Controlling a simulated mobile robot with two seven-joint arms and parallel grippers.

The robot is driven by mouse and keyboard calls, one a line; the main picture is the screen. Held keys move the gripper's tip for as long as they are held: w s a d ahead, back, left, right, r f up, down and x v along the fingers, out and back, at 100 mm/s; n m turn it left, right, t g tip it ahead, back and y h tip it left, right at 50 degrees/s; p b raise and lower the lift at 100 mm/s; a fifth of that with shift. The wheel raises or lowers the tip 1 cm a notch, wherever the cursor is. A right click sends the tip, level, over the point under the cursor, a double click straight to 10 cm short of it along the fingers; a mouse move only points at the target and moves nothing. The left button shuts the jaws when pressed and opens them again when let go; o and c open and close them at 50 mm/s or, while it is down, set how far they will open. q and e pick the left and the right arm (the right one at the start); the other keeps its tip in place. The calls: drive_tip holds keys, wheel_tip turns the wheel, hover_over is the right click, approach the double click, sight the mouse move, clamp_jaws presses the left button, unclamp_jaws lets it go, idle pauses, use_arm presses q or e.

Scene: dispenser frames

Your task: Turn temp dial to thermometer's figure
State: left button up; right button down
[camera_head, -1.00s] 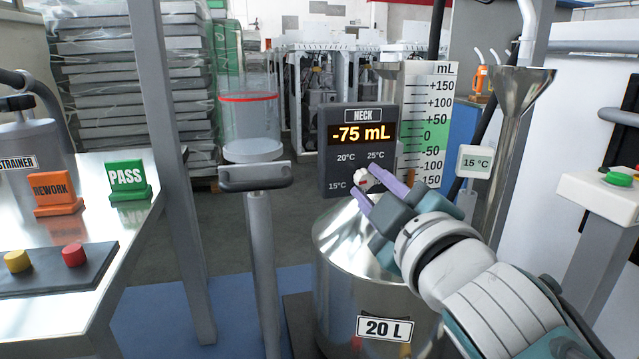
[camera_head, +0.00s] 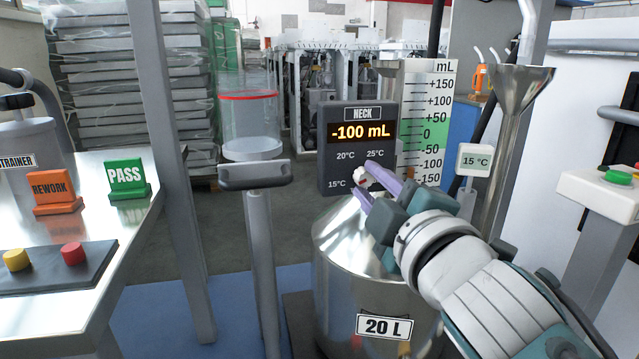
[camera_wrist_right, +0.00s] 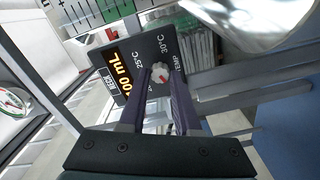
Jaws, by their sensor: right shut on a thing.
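The temp dial (camera_head: 361,175) is a small white knob with a red mark on the dark NECK panel (camera_head: 330,160). Labels 15°C, 20°C and 25°C surround it, and 30°C shows in the right wrist view. I cannot tell exactly where its mark points. The panel display reads -100 mL. The thermometer (camera_head: 474,161) is a small white box reading 15 °C, right of the panel. My right gripper (camera_head: 366,181) is shut on the dial, its purple fingers on either side of it; the dial also shows in the right wrist view (camera_wrist_right: 159,74). My left gripper is out of view.
A steel 20 L vessel (camera_head: 335,260) stands below the panel. A mL scale (camera_head: 410,120) and a funnel (camera_head: 515,95) stand to the right. A glass cylinder (camera_head: 250,125) and a grey post (camera_head: 262,230) stand left. PASS (camera_head: 127,178) and REWORK (camera_head: 55,190) blocks sit on the left table.

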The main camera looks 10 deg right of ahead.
drive_tip(key=c, duration=0.6)
unclamp_jaws()
drive_tip(key=shift+s, duration=0.3)
drive_tip(key=s+p, duration=0.1)
drive_tip(key=s, duration=0.8)
drive_tip(key=shift+s+d, duration=0.15)
drive_tip(key=shift+d, duration=0.05)
